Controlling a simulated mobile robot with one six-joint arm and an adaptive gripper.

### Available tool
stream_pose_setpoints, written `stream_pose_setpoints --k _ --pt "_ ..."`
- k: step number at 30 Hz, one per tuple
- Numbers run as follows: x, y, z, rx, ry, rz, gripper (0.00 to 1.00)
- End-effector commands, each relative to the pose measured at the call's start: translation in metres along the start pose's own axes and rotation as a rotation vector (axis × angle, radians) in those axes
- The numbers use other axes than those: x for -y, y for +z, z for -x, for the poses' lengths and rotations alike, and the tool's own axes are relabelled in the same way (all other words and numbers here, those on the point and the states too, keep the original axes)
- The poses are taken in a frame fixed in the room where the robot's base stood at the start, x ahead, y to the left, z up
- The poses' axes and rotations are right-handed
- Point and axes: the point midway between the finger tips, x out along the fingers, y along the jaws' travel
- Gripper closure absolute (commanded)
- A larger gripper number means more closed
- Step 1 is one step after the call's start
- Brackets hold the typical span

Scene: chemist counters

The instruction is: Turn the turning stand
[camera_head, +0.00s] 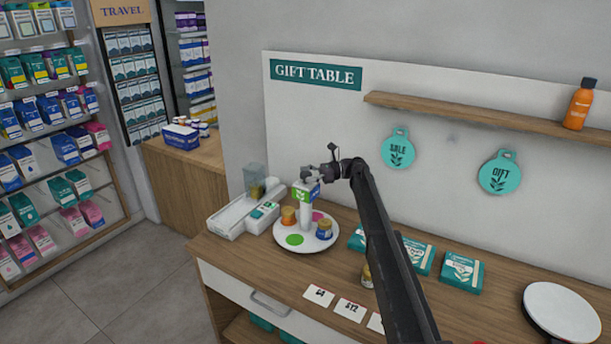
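The turning stand (312,247) is a white round disc on the wooden gift table, with a white centre post (306,213). A green-and-white block (304,192) tops the post. An orange jar (288,216) stands on its left and a blue-labelled jar (324,230) on its right. My gripper (308,176) is at the post's top, close to the block. I cannot tell whether it touches it. The fingers are too small to read.
A white tray (232,214) with a clear bin (255,180) stands left of the stand. Teal boxes (461,272) and white price cards (350,310) lie to the right and front. A white round plate (562,312) is at the far right. A shelf (480,116) runs along the wall above.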

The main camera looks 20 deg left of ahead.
Motion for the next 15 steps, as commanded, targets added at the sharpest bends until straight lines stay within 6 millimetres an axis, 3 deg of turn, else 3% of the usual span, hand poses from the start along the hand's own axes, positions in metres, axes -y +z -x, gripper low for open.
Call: stream_pose_setpoints --k 8,15 --pt "0.001 0.001 0.001 0.002 -0.001 0.001 0.06" --pt "0.002 0.001 0.015 0.002 -0.001 0.001 0.06"
